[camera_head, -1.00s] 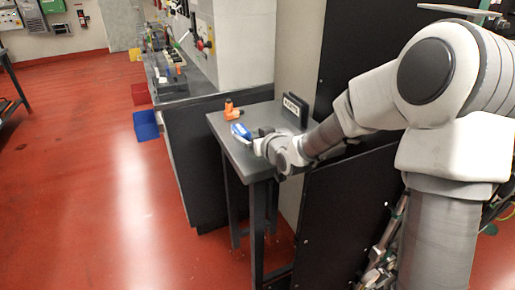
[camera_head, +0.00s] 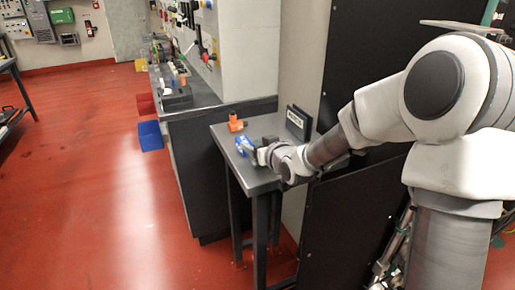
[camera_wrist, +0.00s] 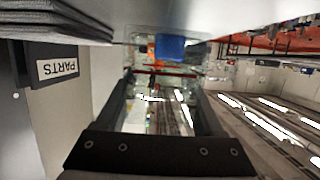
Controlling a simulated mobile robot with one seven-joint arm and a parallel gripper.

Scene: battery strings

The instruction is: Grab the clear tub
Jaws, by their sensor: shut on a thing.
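The clear tub (camera_head: 244,146) is at the left front part of the small grey table (camera_head: 262,181), with blue showing in or through it. My gripper (camera_head: 251,149) reaches in from the right and is shut on the tub. In the wrist view the clear tub (camera_wrist: 190,72) is between the two dark fingers of my gripper (camera_wrist: 163,88), and a blue patch shows at its far end. I cannot tell whether its base touches the tabletop.
An orange tool (camera_head: 236,122) stands behind the tub. A workbench (camera_head: 193,101) is behind. Blue (camera_head: 150,135) and red (camera_head: 145,104) bins hang beside it.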

